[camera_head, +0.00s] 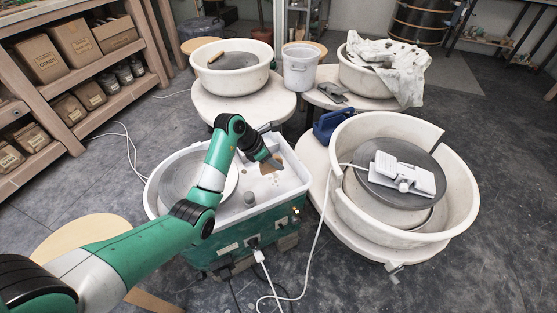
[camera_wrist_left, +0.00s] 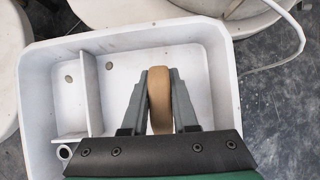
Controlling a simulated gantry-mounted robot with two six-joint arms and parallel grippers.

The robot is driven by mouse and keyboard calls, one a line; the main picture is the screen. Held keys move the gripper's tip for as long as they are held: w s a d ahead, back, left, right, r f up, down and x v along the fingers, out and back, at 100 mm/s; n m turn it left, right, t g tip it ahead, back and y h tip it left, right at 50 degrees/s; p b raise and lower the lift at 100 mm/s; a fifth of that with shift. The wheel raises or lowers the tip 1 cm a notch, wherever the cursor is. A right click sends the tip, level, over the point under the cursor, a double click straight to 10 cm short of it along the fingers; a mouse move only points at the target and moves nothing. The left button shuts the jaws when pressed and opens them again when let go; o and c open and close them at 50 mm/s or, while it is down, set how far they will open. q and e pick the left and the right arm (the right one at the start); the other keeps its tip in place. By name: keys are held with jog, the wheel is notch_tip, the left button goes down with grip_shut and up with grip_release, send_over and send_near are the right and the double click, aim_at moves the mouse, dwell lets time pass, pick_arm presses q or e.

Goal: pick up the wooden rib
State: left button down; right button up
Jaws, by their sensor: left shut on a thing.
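The wooden rib (camera_wrist_left: 159,98) is a tan, rounded piece. In the left wrist view it stands edge-on between the two grey fingers of my left gripper (camera_wrist_left: 160,100), which is shut on it. In the head view, my left gripper (camera_head: 270,164) points down over the right part of the white splash tray (camera_head: 292,178) of the green-based wheel. The rib shows there as a small brown patch, partly hidden by the gripper. I cannot tell whether it touches the tray floor. My right gripper is not in view.
A low white divider (camera_wrist_left: 91,95) and the tray walls stand around the gripper. A wheel with a large round basin (camera_head: 455,205) holds white devices (camera_head: 403,178) at right. A blue jug (camera_head: 331,124) and white bucket (camera_head: 300,68) stand behind. A white cable (camera_head: 314,240) crosses the floor.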

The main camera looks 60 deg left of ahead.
pick_arm(q)
jog(key=s+d+r+p, duration=0.5)
jog(key=s+d+r, duration=0.1)
jog(key=s+d, duration=0.2)
jog(key=shift+r, duration=0.35)
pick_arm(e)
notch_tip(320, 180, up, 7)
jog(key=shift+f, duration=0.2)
